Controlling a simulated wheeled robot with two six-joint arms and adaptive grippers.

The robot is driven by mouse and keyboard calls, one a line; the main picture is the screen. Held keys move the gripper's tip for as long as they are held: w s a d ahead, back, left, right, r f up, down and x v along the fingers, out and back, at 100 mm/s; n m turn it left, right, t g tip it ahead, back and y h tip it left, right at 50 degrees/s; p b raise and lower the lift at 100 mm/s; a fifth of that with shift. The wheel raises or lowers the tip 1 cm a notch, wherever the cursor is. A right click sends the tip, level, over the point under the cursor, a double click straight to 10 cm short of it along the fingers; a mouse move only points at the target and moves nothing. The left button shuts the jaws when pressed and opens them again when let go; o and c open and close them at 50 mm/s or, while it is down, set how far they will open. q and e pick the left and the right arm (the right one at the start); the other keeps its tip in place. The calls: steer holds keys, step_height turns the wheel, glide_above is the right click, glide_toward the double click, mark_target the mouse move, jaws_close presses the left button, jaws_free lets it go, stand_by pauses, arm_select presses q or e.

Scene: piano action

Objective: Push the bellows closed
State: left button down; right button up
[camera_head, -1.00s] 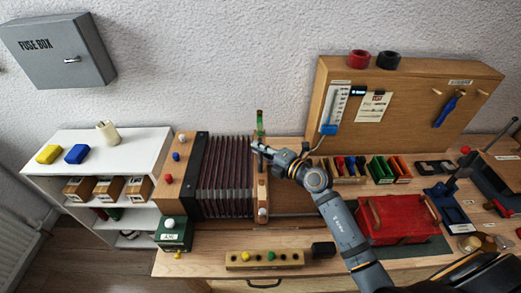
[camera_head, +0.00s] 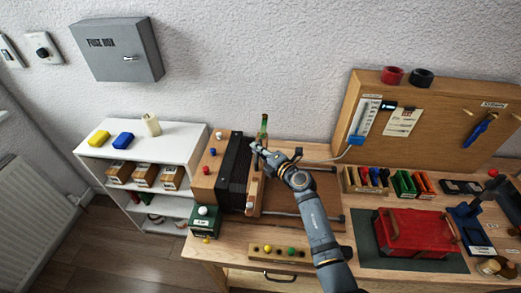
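The bellows (camera_head: 235,170) are dark pleated folds on the workbench, now squeezed into a narrow band. They sit between a fixed wooden block (camera_head: 208,178) on the left and an upright wooden end board (camera_head: 255,192) on the right. My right gripper (camera_head: 256,148) is at the upper part of the end board, close to or touching it. The frames are too small to show whether its fingers are open or shut. Metal rods (camera_head: 315,215) run to the right of the board over a wooden base. My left gripper is out of view.
A green bottle-like object (camera_head: 262,128) stands just behind the gripper. A red case (camera_head: 416,233) lies right. The base right of the end board is clear.

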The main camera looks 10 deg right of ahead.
steer(key=o, duration=0.4)
steer(key=shift+w+a, duration=0.1)
steer(key=shift+a, duration=0.1)
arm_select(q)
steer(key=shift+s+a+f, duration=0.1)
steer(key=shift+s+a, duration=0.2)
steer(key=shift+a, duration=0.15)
arm_select(e)
steer(key=shift+s+d, duration=0.25)
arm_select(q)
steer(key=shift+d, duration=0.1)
arm_select(e)
steer(key=v, duration=1.1)
steer(key=shift+s+r, duration=0.1)
steer(key=shift+s, duration=0.1)
